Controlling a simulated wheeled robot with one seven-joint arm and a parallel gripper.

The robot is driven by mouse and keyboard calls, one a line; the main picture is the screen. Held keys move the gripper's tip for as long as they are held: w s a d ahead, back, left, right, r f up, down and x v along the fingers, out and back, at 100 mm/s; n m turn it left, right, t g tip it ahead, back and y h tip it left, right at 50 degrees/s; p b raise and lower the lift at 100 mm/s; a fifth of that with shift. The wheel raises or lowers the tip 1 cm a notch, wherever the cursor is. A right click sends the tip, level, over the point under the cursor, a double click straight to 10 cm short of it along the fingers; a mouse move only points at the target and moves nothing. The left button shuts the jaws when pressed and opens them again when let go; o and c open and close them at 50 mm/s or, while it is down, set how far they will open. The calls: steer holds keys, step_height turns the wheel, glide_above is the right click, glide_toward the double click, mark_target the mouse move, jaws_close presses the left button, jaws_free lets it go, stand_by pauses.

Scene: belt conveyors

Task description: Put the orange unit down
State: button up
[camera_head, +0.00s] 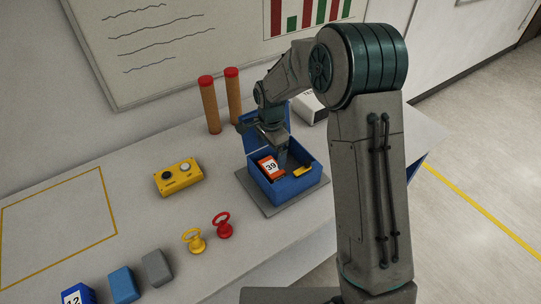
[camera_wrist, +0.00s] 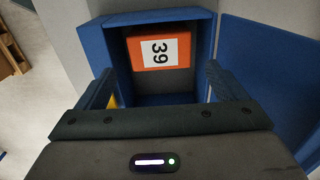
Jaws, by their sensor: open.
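The orange unit (camera_head: 269,165) carries a white label with the number 39 and is inside an open blue box (camera_head: 290,188). In the wrist view the orange unit (camera_wrist: 160,50) lies near the far wall of the blue box (camera_wrist: 158,17), between and beyond my fingers. My gripper (camera_head: 281,158) is above the box, pointing down, and in the wrist view my gripper (camera_wrist: 160,88) is open with nothing between its fingers. The blue lid stands raised at the back of the box. A yellow piece (camera_head: 303,171) is at the box's right side.
The box stands on a grey plate (camera_head: 262,203). A yellow button box (camera_head: 178,177), yellow (camera_head: 195,240) and red (camera_head: 223,226) ring-topped pieces, and blue and grey blocks (camera_head: 156,267) are left of it. Two red-topped cylinders (camera_head: 209,105) stand behind. A yellow-outlined area (camera_head: 55,230) is empty.

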steer(key=s+d+r+n+t, duration=0.1)
steer(key=s+d+r+n, duration=0.1)
steer(key=s+d+r, duration=0.3)
steer(key=s+d+r+n+t, duration=0.1)
steer(key=s+d+r+n, duration=0.1)
steer(key=r, duration=0.5)
steer(key=s+d+r+n, duration=0.2)
steer(key=s+d+r, duration=0.15)
steer(key=r, duration=0.25)
steer(key=s+d+r+n+t, duration=0.1)
steer(key=s+d+n, duration=0.1)
steer(key=s, duration=0.6)
steer(key=s+d+r+n+t, duration=0.1)
steer(key=s+d+r+n, duration=0.1)
steer(key=s, duration=0.5)
steer(key=shift+s+d+n+p, duration=0.3)
steer(key=shift+s+d+n, duration=0.05)
steer(key=shift+d+n, duration=0.25)
